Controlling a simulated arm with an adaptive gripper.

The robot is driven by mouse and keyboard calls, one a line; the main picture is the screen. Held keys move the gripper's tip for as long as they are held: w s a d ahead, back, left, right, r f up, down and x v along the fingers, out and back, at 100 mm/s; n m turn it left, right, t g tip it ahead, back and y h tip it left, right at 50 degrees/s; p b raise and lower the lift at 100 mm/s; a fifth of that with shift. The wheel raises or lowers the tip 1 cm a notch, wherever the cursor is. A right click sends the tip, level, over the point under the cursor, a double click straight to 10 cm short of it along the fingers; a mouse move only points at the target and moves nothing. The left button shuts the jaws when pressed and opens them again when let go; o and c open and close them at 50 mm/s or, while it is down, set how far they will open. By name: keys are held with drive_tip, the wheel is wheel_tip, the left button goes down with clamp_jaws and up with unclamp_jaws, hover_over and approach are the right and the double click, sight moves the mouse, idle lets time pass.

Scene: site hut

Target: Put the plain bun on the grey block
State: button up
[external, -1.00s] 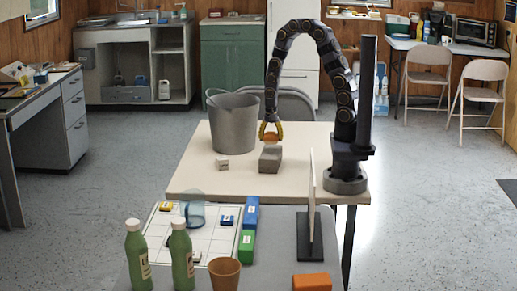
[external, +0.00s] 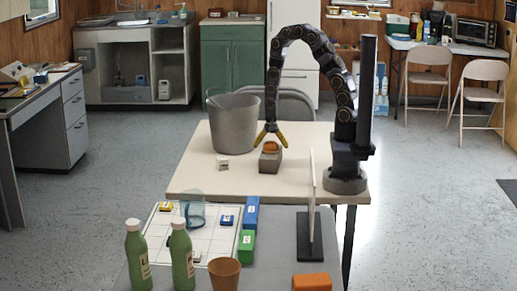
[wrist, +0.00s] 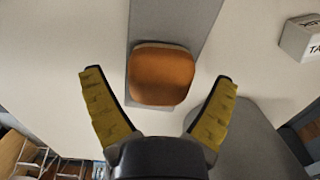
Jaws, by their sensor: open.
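The plain bun (external: 270,147) is orange-brown and rests on top of the grey block (external: 269,163) on the cream table. In the wrist view the bun (wrist: 161,75) lies on the grey block (wrist: 150,22), near one end of it. My gripper (external: 270,144) has its yellow fingers spread wide. In the wrist view my gripper (wrist: 158,80) is open and empty, with a finger on either side of the bun and a clear gap to each. The fingers do not touch the bun.
A grey bucket (external: 234,125) stands behind and left of the block. A small white labelled cube (external: 222,163) lies left of the block. An upright white panel (external: 312,185) on a dark base stands at the front right. The cream table (external: 205,185) has free room at front left.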

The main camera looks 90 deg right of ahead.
sight(271, 142)
wheel_tip(271, 142, up, 11)
drive_tip(key=shift+r, duration=0.1)
drive_tip(key=s+a+r+n+g, duration=0.1)
drive_tip(key=s+a+r+n, duration=1.2)
drive_tip(key=n, duration=0.5)
drive_tip(key=s+a, duration=0.2)
drive_tip(key=a, duration=0.1)
drive_tip(key=shift+s+g, duration=0.25)
drive_tip(key=shift+g, duration=0.15)
